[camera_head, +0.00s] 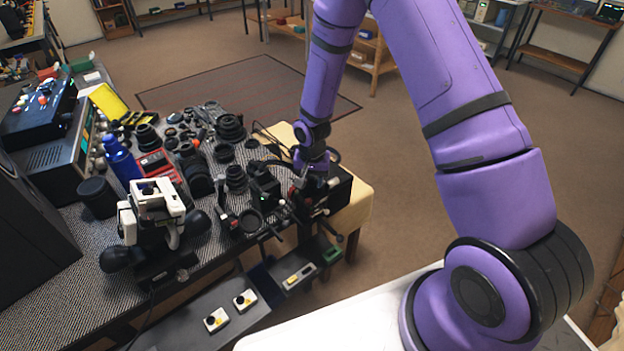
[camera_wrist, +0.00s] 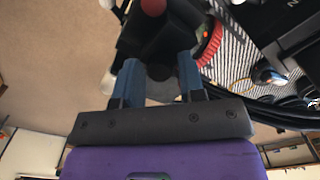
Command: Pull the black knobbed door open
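My gripper (camera_wrist: 160,70) points down at the table's right end in the head view, over a cluster of black gear. In the wrist view its two blue-grey fingers are apart, with a dark rounded piece (camera_wrist: 160,72) between them. I cannot tell whether they touch it. A black body with a red ball knob (camera_wrist: 153,6) lies just beyond the fingertips. A black box (camera_head: 338,192) stands beside my gripper at the table's edge in the head view. I cannot make out which part is the black knobbed door; my gripper and wrist may hide it.
Lenses and camera parts crowd the patterned table (camera_head: 80,265) left of my gripper. A white device (camera_head: 157,203) and a blue bottle (camera_head: 121,160) stand farther left. A red ring (camera_wrist: 210,43) and black cable (camera_wrist: 270,115) are close right in the wrist view. Open floor lies beyond the table.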

